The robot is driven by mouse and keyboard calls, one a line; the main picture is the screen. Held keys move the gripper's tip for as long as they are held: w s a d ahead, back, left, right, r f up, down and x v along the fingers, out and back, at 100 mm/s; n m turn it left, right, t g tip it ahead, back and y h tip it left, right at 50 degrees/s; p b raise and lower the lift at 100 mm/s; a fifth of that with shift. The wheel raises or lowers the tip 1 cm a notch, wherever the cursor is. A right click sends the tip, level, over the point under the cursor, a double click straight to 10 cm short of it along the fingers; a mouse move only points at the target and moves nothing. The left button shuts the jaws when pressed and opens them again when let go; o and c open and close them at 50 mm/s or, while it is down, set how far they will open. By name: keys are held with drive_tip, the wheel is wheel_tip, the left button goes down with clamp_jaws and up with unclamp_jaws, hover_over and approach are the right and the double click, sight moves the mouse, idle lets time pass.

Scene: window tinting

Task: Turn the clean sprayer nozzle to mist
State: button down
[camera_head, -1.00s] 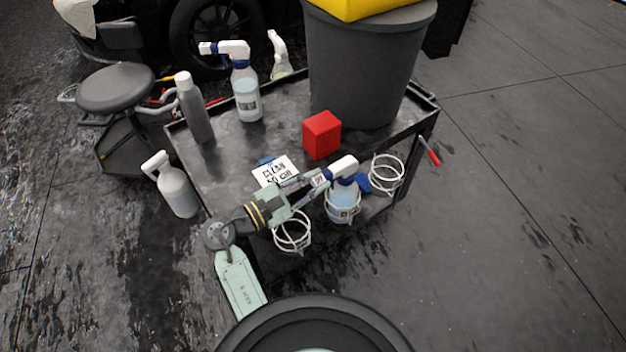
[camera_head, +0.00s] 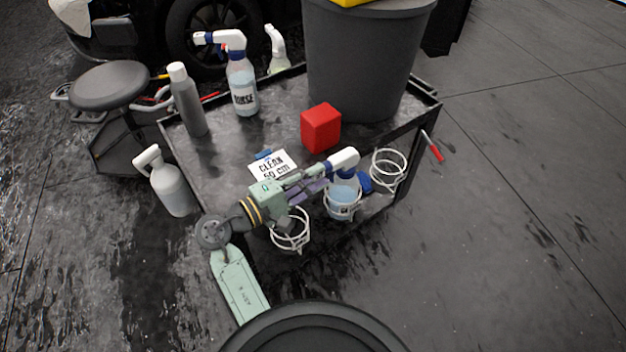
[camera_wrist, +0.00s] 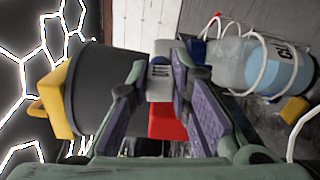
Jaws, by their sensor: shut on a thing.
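The clean sprayer stands in a white wire ring on the cart's front side; its clear bottle (camera_head: 342,198) holds blue liquid. Its white spray head (camera_head: 344,160) points left toward my gripper (camera_head: 318,179). In the wrist view the bottle (camera_wrist: 272,66) lies at the right with part of a "CL" label showing. The white nozzle (camera_wrist: 160,82), with a small dark marking, sits between the purple-padded fingers of my gripper (camera_wrist: 164,70). The fingers are shut on it. I cannot read the marking.
A "CLEAN 50 cm" card (camera_head: 272,166) and a red block (camera_head: 321,128) lie on the cart top (camera_head: 222,160). A rinse sprayer (camera_head: 242,85), a grey bottle (camera_head: 187,100) and a large grey bin (camera_head: 360,65) stand behind. Empty wire rings (camera_head: 388,168) flank the sprayer.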

drive_tip(key=shift+f+m+b, duration=0.1)
drive_tip(key=shift+m+b, duration=0.3)
drive_tip(key=shift+m, duration=0.2)
drive_tip(key=c, duration=1.4)
unclamp_jaws()
drive_tip(key=shift+c, duration=0.2)
drive_tip(key=shift+s+a, duration=0.1)
drive_tip(key=v, duration=1.1)
drive_tip(key=shift+s+a, duration=0.2)
drive_tip(key=shift+a, duration=0.15)
